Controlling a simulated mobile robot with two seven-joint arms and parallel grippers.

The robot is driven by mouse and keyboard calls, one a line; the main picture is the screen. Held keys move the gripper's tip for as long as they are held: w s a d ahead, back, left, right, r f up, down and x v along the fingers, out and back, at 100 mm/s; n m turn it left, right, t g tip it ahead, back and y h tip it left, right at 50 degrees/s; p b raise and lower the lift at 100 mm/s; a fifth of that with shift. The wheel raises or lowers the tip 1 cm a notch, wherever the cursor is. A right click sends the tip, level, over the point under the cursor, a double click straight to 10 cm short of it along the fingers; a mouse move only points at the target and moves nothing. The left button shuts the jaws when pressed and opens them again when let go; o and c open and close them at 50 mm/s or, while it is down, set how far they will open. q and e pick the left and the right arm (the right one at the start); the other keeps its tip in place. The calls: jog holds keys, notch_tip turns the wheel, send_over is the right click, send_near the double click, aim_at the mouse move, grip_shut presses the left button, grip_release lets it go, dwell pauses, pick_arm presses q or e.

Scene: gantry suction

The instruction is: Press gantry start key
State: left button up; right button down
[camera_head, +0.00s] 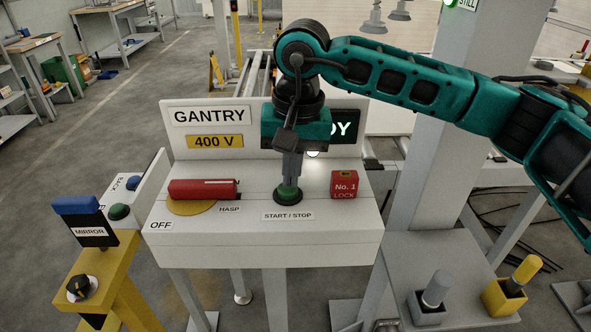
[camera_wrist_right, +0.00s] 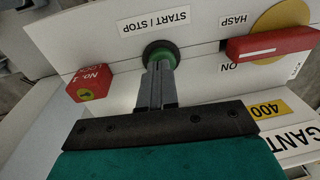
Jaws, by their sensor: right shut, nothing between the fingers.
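The gantry start key is a green round button (camera_head: 288,194) in a dark collar, on the sloped top of the white GANTRY console (camera_head: 310,252), just above the START / STOP label (camera_head: 288,216). My right gripper (camera_head: 290,182) points down over it, fingers shut and empty. Its fingertips are at the button and cover part of it; they look to be touching it. In the right wrist view the closed fingertips (camera_wrist_right: 158,66) meet the green button (camera_wrist_right: 159,53). A lit sign ending in "DY" (camera_head: 344,128) is partly hidden behind my gripper. My left gripper is not in view.
A red handle (camera_head: 203,189) over a yellow disc stands left of the button near HASP, and a red No. 1 LOCK block (camera_head: 344,184) stands right. A yellow MIRROR post (camera_head: 112,275) is at front left. A grey pillar (camera_head: 452,150) rises at right.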

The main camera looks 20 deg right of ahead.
notch_tip(320, 180, up, 12)
jog(key=shift+s+d+f+b, duration=0.2)
jog(key=shift+s+d+b, duration=0.15)
jog(key=shift+d, duration=0.1)
dwell(1.3)
jog(key=shift+s+f, duration=0.1)
